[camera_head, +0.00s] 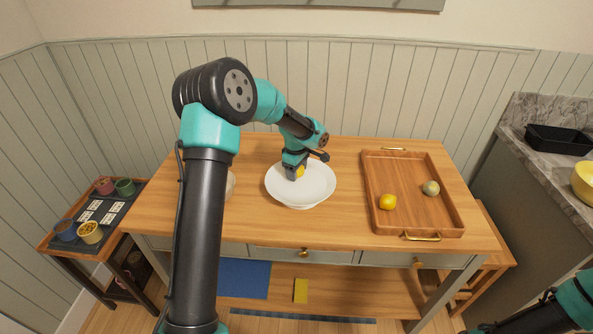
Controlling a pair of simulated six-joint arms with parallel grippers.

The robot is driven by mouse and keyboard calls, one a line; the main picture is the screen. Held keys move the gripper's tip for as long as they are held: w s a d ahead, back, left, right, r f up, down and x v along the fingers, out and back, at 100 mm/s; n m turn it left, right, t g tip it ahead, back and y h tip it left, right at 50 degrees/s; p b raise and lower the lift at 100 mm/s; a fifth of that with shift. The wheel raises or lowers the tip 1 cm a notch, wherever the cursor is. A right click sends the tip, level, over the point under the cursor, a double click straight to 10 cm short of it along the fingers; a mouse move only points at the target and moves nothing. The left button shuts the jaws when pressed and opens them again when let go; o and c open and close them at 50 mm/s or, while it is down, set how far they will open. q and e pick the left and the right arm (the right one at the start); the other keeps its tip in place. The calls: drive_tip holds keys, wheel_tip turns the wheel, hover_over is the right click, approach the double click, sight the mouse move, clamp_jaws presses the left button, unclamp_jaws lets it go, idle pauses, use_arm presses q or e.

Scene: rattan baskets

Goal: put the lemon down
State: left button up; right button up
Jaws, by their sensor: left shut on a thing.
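A lemon (300,173) shows as a small yellow patch at the fingertips of my left gripper (295,172). The gripper points down and is shut on it, hiding most of it. The lemon is over the inside of a white bowl-like dish (315,193) in the middle of the wooden table. I cannot tell whether it touches the dish. My right arm enters at the lower right corner, and its gripper is out of view.
A wooden tray (408,166) with brass handles holds another yellow fruit (387,202) and a pale greenish round fruit (430,188). A pale object (231,184) is mostly hidden behind my left arm. Bare tabletop (346,160) lies between dish and tray.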

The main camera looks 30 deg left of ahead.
use_arm(q)
drive_tip(key=shift+f, duration=0.1)
drive_tip(key=o, duration=1)
drive_tip(key=shift+c, duration=0.2)
drive_tip(key=r, duration=1.2)
drive_tip(key=shift+s+r, duration=0.15)
drive_tip(key=shift+s, duration=0.1)
